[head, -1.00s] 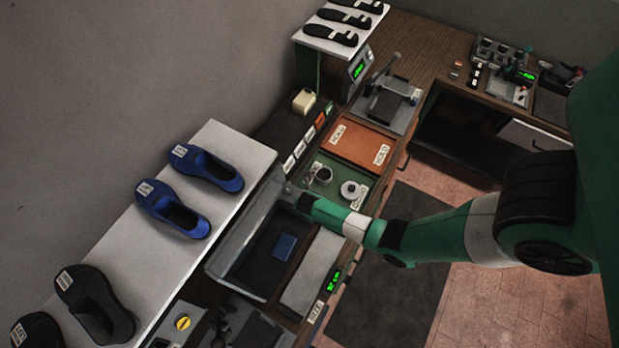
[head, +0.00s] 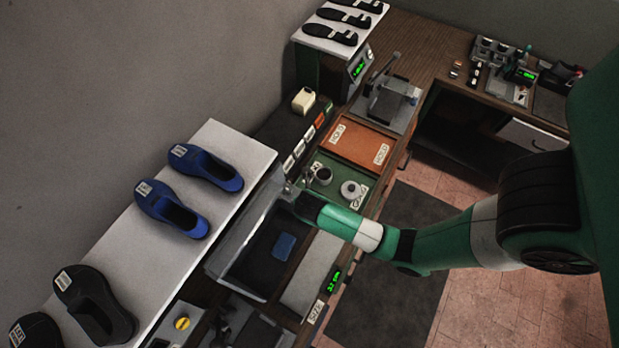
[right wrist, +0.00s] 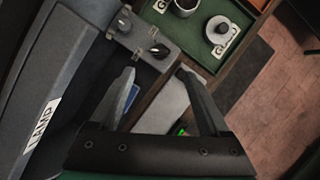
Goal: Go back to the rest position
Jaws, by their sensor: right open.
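My right arm comes in from the right in the head view. Its right gripper (head: 289,188) is small there, at the back end of the clear-walled dark bin (head: 254,262), and partly hidden by the wrist. In the right wrist view the right gripper (right wrist: 156,72) has its two fingers spread, with nothing between them. Below the fingers are part of a blue pad (right wrist: 131,97) and a pale panel (right wrist: 172,105). The blue pad also shows inside the bin in the head view (head: 284,246). My left gripper is in neither view.
A white shelf (head: 232,150) at left holds blue shoes (head: 205,167) and black shoes (head: 95,303). A green tray (head: 335,172) with a cup and an orange tray (head: 357,144) lie beyond the bin. A grey box labelled LAMP (right wrist: 62,85) is close at the gripper's left. Floor at right is open.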

